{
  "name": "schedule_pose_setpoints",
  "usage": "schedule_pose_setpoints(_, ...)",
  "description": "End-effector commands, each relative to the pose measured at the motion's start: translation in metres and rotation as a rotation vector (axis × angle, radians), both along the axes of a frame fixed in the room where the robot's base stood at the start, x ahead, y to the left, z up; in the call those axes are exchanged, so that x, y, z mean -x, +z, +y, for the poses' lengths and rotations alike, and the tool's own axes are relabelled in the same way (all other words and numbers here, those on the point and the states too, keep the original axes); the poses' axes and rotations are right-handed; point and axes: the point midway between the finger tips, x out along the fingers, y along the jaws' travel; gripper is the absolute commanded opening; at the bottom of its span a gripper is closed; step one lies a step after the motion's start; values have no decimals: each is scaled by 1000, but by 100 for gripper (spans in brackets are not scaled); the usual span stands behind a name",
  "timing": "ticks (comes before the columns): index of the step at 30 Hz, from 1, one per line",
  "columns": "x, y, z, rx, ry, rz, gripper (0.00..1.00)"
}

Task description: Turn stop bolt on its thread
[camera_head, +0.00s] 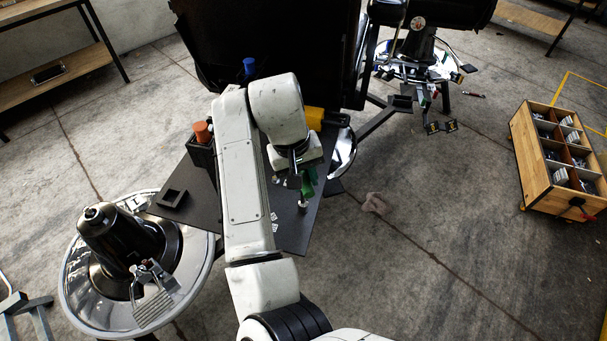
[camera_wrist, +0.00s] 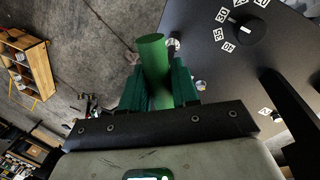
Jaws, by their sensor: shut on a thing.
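A plain green cylinder (camera_wrist: 153,62), which I take for the stop bolt, stands between the two dark green fingers of my gripper (camera_wrist: 159,88) in the wrist view. The fingers press on it from both sides, and its far end sticks out past them. In the head view, my gripper (camera_head: 306,183) points down near the right edge of the dark plate (camera_head: 290,235). A small pale metal post (camera_head: 303,203) shows just below the green part. The thread cannot be seen, and I cannot tell how deep the bolt sits.
A black dial (camera_wrist: 249,39) with number labels sits on the plate in the wrist view. In the head view, an orange knob (camera_head: 202,131), a blue knob (camera_head: 249,66) and a yellow block (camera_head: 314,118) are close to my arm. A wooden parts crate (camera_head: 535,175) stands right.

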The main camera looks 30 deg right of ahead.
Motion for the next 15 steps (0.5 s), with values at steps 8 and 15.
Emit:
schedule_pose_setpoints(8,0,-1,0,0,0,0,0)
schedule_pose_setpoints(15,0,2,-1,3,34,1,0)
